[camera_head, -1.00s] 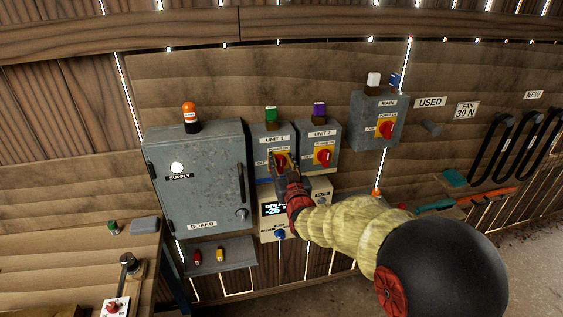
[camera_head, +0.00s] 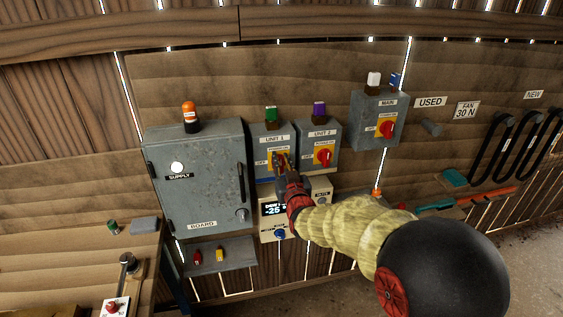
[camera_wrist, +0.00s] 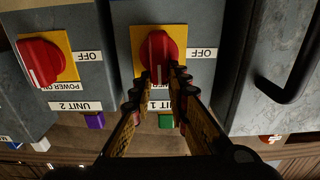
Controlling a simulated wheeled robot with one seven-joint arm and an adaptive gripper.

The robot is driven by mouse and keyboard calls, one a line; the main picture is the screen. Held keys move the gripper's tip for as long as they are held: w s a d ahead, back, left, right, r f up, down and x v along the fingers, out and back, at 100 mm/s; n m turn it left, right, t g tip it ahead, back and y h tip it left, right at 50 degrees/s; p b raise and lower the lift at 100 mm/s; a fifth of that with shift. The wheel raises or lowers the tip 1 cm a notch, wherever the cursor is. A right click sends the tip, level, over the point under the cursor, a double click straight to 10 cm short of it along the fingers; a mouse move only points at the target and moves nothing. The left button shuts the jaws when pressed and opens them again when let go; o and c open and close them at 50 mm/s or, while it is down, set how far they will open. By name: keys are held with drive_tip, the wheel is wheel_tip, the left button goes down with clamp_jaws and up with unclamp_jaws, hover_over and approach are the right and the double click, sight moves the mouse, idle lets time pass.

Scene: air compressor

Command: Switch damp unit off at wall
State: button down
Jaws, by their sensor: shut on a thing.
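The UNIT 1 switch box (camera_head: 272,141) hangs on the wall with a red rotary knob (camera_wrist: 158,53) on a yellow plate. My gripper (camera_head: 281,163) is at this knob, and its fingers (camera_wrist: 162,84) are shut on the knob's lower end in the wrist view. That view is upside down. The knob's white mark points down there, toward the POWER ON side, with OFF to its right. The UNIT 2 box (camera_head: 320,137) has a like red knob (camera_wrist: 41,63), untouched. A display (camera_head: 273,209) below reads about -25 and is partly hidden by my gripper.
The grey BOARD cabinet (camera_head: 198,185) with a black handle (camera_wrist: 287,75) stands close beside UNIT 1. The MAIN switch box (camera_head: 377,121) is up to the right. Green (camera_head: 271,114) and purple (camera_head: 319,110) lamps top the unit boxes. A small shelf (camera_head: 235,257) is below.

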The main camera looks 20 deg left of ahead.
drive_tip(key=n+b, duration=0.2)
drive_tip(key=n, duration=0.2)
drive_tip(key=s+a+f+n+b, duration=0.1)
drive_tip(key=n+b, duration=0.1)
drive_tip(key=n, duration=0.2)
drive_tip(key=a+n+b, duration=0.1)
drive_tip(key=n+b, duration=0.2)
drive_tip(key=n, duration=0.2)
drive_tip(key=shift+s+a+f, duration=0.1)
drive_tip(key=shift+s+f, duration=0.05)
drive_tip(key=shift+f, duration=0.25)
drive_tip(key=shift+s+a+f+n, duration=0.1)
drive_tip(key=shift+f+n, duration=0.2)
drive_tip(key=shift+n, duration=0.85)
drive_tip(key=shift+f+n, duration=0.25)
drive_tip(key=shift+n, duration=0.9)
drive_tip(key=c, duration=1.9)
unclamp_jaws()
drive_tip(key=shift+o, duration=0.9)
